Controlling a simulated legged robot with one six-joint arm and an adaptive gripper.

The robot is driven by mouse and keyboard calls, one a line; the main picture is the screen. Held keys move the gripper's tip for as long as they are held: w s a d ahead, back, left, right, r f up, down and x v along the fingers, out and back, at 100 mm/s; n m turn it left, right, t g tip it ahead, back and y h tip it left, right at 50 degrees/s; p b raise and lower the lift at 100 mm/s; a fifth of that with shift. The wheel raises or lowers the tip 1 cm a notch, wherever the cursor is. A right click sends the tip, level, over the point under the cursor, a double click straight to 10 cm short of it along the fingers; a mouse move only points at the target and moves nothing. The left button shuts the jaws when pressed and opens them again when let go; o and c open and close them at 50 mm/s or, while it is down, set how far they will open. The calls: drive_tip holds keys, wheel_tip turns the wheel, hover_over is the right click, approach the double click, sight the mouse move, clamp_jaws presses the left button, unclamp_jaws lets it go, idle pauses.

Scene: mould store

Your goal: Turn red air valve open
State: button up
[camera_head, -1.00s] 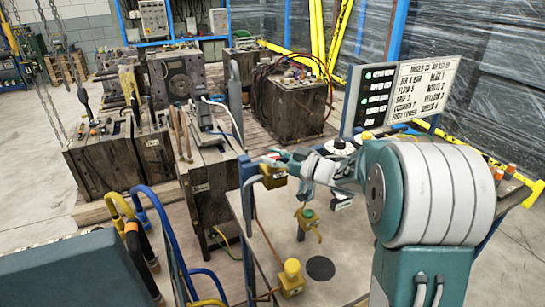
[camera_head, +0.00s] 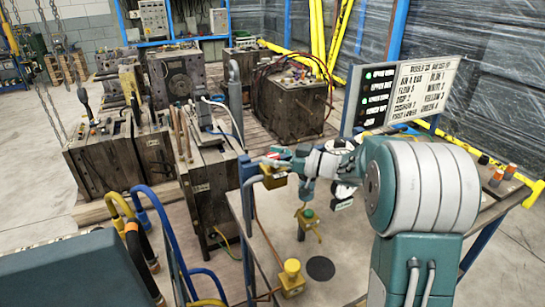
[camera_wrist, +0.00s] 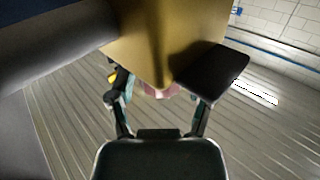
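The red air valve shows as a small red patch (camera_head: 281,155) above a brass block (camera_head: 273,177) on the upright pipe at the table's left edge. My gripper (camera_head: 272,162) is close beside it, small and partly hidden by my wrist. In the wrist view, the brass block (camera_wrist: 165,35) fills the upper middle, very near the camera. A pinkish-red part (camera_wrist: 160,91) shows just below it, between the fingers of my gripper (camera_wrist: 160,98). The fingers stand apart, with visible gaps beside the red part. Most of the red part is hidden by the block. I cannot tell whether a fingertip touches the block.
A yellow-handled valve with a green top (camera_head: 308,218) and a yellow block (camera_head: 291,278) stand on the table (camera_head: 335,235). A label board (camera_head: 422,88) rises at the back. Moulds (camera_head: 210,185) and blue and yellow hoses (camera_head: 180,250) crowd the left.

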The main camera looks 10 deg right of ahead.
idle(0.3)
drive_tip(key=v, duration=1.2)
drive_tip(key=shift+w+f, duration=0.1)
drive_tip(key=shift+f, duration=0.05)
drive_tip(key=w+a+r+m+t+h, duration=0.1)
drive_tip(key=w+r+m+t+h, duration=0.25)
drive_tip(key=r+t+h, duration=0.45)
drive_tip(key=s+r+m+g+h, duration=0.1)
drive_tip(key=s+m+g+h, duration=0.1)
drive_tip(key=s+m+h, duration=0.45)
drive_tip(key=s+a+f+g, duration=0.3)
drive_tip(key=s, duration=0.5)
drive_tip(key=s+a+f+m+g, duration=0.1)
drive_tip(key=s+a+f+g, duration=0.2)
drive_tip(key=s, duration=0.5)
drive_tip(key=s+a+f+g, duration=0.3)
drive_tip(key=s+f+g, duration=0.1)
drive_tip(key=s, duration=0.3)
drive_tip(key=shift+s+f, duration=0.4)
drive_tip(key=shift+f, duration=0.05)
